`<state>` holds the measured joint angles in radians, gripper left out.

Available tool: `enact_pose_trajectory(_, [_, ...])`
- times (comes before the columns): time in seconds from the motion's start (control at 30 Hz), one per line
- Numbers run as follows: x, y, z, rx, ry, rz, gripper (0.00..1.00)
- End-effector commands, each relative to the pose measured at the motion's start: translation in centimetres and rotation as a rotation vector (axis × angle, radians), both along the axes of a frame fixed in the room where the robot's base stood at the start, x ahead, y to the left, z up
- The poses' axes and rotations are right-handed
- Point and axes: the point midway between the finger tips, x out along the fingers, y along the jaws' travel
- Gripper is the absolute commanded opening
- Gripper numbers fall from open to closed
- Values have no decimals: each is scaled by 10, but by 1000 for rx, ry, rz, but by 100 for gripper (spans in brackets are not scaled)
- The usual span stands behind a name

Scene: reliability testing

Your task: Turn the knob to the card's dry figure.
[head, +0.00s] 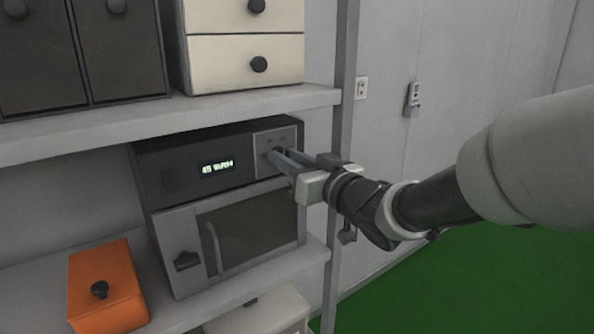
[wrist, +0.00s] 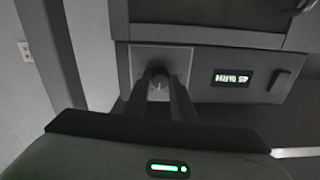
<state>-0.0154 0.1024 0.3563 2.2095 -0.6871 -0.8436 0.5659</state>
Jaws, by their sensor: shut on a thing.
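The dark cabinet (head: 180,165) stands on the middle shelf. Its lit display (head: 216,168) seems to read 45 %RH, though the digits are small and blurred. The display (wrist: 232,78) appears upside down in the wrist view. A grey square panel (head: 265,138) at the upper right of the cabinet front bears the knob. My gripper (head: 277,157) reaches this panel from the right. In the wrist view its two fingers are closed around the small dark knob (wrist: 158,77). The fingers partly hide the knob, and I cannot tell its pointer's angle. I see no readable card.
The cabinet's door (head: 245,235) is shut below the panel. An orange box (head: 106,288) stands to its left, a pale box (head: 262,312) below. Drawers (head: 245,62) sit on the shelf above (head: 215,108). A shelf post (head: 338,215) stands close behind my gripper.

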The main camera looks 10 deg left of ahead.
Motion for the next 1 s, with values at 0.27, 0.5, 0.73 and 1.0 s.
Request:
enact_pose_trajectory(0.27, [0, 1, -3, -165, -200, 1, 1])
enact_pose_trajectory(0.5, [0, 1, -2, -286, -341, 1, 1])
enact_pose_trajectory(0.73, [0, 0, 0, -363, -430, 0, 1])
enact_pose_trajectory(1.0, [0, 1, 1, -405, -477, 1, 1])
